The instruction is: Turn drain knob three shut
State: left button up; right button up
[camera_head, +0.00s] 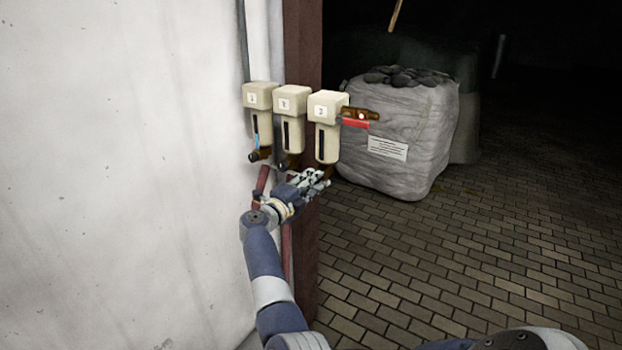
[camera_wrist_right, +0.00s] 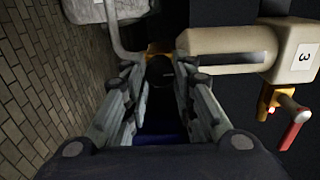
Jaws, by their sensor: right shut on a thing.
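Three cream filter units hang in a row on the wall. Unit three (camera_head: 326,108) is the rightmost, with a dark sight strip on its bowl, and its "3" label shows in the right wrist view (camera_wrist_right: 304,57). My right gripper (camera_head: 318,180) is under the bowl of unit three. In the right wrist view its fingers are on both sides of the dark drain knob three (camera_wrist_right: 159,70), at the end of the bowl, and it is shut on it. The knob's turn position cannot be told. My left gripper is not in view.
Unit two (camera_head: 292,102) and unit one (camera_head: 258,96) stand close on the left. A brass valve with a red handle (camera_head: 356,123) sticks out right of unit three. A wrapped bulk bag (camera_head: 400,140) stands behind on the brick floor (camera_head: 450,260).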

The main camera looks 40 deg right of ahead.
dwell(0.3)
jog(key=o, duration=1.1)
jog(key=shift+a, duration=0.1)
jog(key=v, duration=0.7)
jog(key=shift+a, duration=0.15)
